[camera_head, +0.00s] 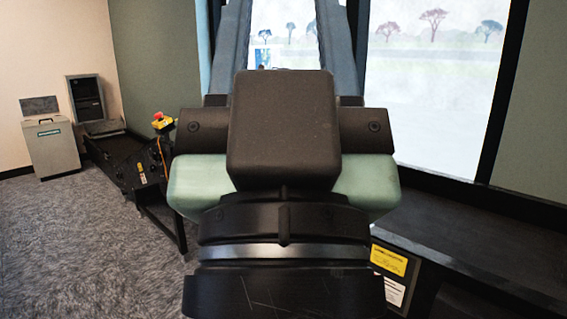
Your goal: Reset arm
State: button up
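My own arm fills the middle of the head view, close to the camera. Its dark block, the pale green parts on both sides and a silver band below show clearly. Two grey-blue bars rise behind the block to the top edge; I cannot tell what they belong to. I cannot make out my gripper or its fingertips anywhere in the view. The arm hides the middle of the scene behind it.
A dark conveyor frame (126,163) with a red and yellow button (160,120) stands at left. A grey bin (52,148) stands by the wall. A dark conveyor bed (470,240) runs along the right under a window (437,100). Carpet at lower left is clear.

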notch_tip(320, 180, up, 30)
jog(key=p, duration=2.7)
jog(key=shift+f, duration=0.15)
jog(key=shift+o, duration=0.2)
jog(key=shift+f, duration=0.1)
